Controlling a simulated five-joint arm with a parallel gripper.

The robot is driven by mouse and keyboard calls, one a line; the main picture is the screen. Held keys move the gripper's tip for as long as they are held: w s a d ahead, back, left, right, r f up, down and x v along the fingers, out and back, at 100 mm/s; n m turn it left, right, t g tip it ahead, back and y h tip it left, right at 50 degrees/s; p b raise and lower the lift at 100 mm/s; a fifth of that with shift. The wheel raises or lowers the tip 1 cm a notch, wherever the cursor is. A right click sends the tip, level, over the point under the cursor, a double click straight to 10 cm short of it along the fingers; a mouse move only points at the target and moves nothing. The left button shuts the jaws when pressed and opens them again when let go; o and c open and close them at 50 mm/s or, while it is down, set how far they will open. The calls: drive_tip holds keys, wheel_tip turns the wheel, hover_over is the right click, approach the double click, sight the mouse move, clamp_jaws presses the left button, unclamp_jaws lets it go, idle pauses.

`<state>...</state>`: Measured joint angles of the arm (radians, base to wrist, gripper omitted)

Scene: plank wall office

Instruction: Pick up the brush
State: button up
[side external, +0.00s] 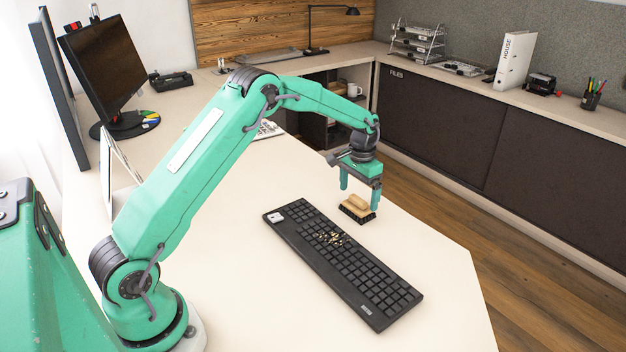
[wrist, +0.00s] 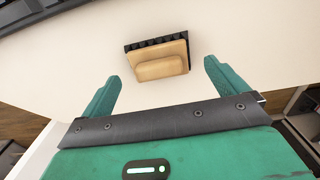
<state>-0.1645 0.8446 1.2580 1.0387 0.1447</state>
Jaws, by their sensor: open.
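The brush (side external: 357,208) has a pale wooden back and handle and dark bristles. It rests bristles down on the desk, near the desk's right edge and beside the keyboard. It also shows in the wrist view (wrist: 158,62), ahead of the fingers and roughly centred between them. My gripper (side external: 360,195) is open and empty, its two green fingers pointing down just above the brush. In the wrist view my gripper (wrist: 160,75) has its fingers wide apart, with no clear contact with the brush.
A black keyboard (side external: 340,265) with small crumbs (side external: 333,238) on its keys lies left of the brush. A monitor (side external: 105,65) stands at the back left. The desk (side external: 430,265) is bare right of the keyboard, and its edge drops off close beyond the brush.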

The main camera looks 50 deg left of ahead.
sight(358, 199)
drive_tip(key=shift+f, duration=1.55)
drive_tip(key=shift+c, duration=0.2)
drive_tip(key=c, duration=1)
